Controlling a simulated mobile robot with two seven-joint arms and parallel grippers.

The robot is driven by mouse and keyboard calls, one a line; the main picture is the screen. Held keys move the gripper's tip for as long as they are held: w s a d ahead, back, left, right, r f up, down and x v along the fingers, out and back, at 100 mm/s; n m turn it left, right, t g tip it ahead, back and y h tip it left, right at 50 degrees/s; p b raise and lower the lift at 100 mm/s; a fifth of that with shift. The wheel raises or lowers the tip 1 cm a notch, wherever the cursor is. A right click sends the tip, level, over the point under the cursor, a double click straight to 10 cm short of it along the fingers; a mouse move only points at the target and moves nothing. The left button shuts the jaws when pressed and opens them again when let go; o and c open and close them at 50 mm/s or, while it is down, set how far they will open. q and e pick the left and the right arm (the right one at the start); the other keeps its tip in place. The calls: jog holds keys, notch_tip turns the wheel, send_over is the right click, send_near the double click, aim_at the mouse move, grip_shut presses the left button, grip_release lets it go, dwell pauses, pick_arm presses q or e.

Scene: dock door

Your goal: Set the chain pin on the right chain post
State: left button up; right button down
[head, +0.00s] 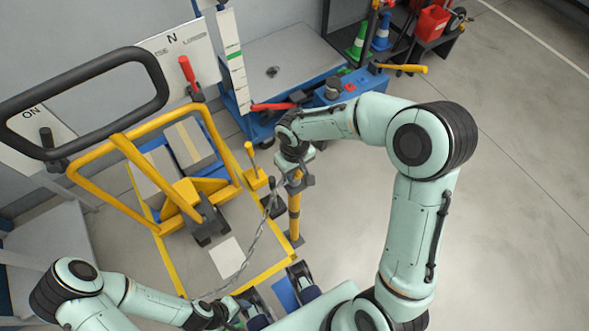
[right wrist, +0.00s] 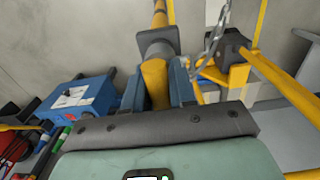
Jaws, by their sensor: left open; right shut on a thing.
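My right gripper (head: 297,172) is shut on the chain pin (right wrist: 156,82), a yellow piece between its fingers in the right wrist view. The right chain post (head: 294,213) is yellow and stands on a dark foot directly below this gripper. A dark collar (right wrist: 158,42) lies just beyond the fingertips, with yellow post beyond it. The pin looks roughly in line with the post; I cannot tell whether it is seated. The chain (head: 250,250) hangs from beside the right gripper down to the lower left, its lower end hidden near my left forearm. My left gripper (head: 238,312) is open, low in the head view.
Cones (head: 358,42) are at the back. Floor (head: 520,210) on the right is clear.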

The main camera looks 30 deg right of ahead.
pick_arm(q)
jog(key=shift+s+f+b, duration=0.15)
jog(key=shift+f+b, duration=0.4)
pick_arm(e)
jog(key=shift+f, duration=0.7)
jog(key=c, duration=1.2)
grip_release()
jog(key=shift+r, duration=0.3)
notch_tip(320, 180, up, 3)
jog(key=p, duration=0.2)
jog(key=shift+f+p, duration=0.1)
jog(key=shift+p, duration=0.2)
jog(key=shift+r+p, duration=2.5)
jog(key=shift+r, duration=1.4)
pick_arm(q)
notch_tip(320, 180, up, 8)
jog(key=w, duration=0.2)
jog(key=shift+w, duration=0.3)
